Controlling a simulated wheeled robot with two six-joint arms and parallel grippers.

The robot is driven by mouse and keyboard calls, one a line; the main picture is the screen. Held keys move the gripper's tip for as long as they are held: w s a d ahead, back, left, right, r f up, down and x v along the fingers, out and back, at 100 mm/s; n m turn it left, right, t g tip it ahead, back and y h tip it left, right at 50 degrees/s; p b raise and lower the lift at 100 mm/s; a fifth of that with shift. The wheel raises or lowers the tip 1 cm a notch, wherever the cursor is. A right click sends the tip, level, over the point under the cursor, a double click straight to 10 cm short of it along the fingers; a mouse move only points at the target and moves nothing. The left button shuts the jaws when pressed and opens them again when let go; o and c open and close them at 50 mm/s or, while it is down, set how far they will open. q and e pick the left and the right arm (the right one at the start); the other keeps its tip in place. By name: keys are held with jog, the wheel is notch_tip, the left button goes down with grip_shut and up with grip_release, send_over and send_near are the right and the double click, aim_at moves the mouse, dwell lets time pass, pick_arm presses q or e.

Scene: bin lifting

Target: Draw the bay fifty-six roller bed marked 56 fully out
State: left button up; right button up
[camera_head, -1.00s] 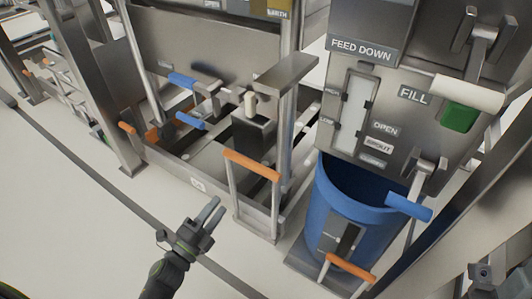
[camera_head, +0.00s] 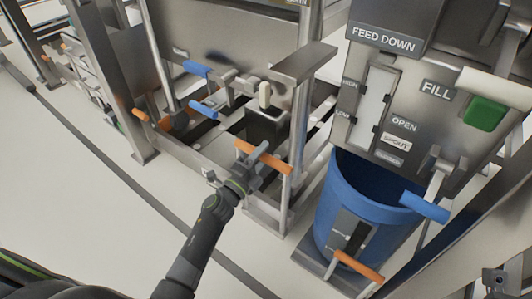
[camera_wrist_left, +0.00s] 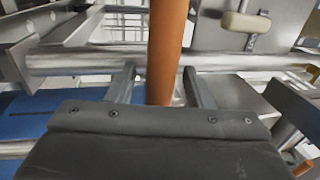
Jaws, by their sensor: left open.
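The roller bed (camera_head: 215,170) is a low steel frame in the bay left of the blue bin. Its upright pull handle has an orange crossbar (camera_head: 276,162) at the front. No number 56 can be read on it. My left gripper (camera_head: 252,162) is at this crossbar, over its middle. In the left wrist view the orange bar (camera_wrist_left: 168,45) runs between the two spread fingers (camera_wrist_left: 160,88), with a gap on each side. The gripper is open and does not clamp it. My right gripper is not in view.
A blue bin (camera_head: 345,210) with an orange handle (camera_head: 360,267) stands right of the bed under the feed panel (camera_head: 385,40). A steel post (camera_head: 300,110) rises close behind the handle. Blue-handled levers (camera_head: 203,109) are at the left. The floor in front is clear.

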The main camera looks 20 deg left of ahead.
pick_arm(q)
jog(key=shift+x, duration=0.85)
jog(key=shift+c, duration=0.2)
grip_shut()
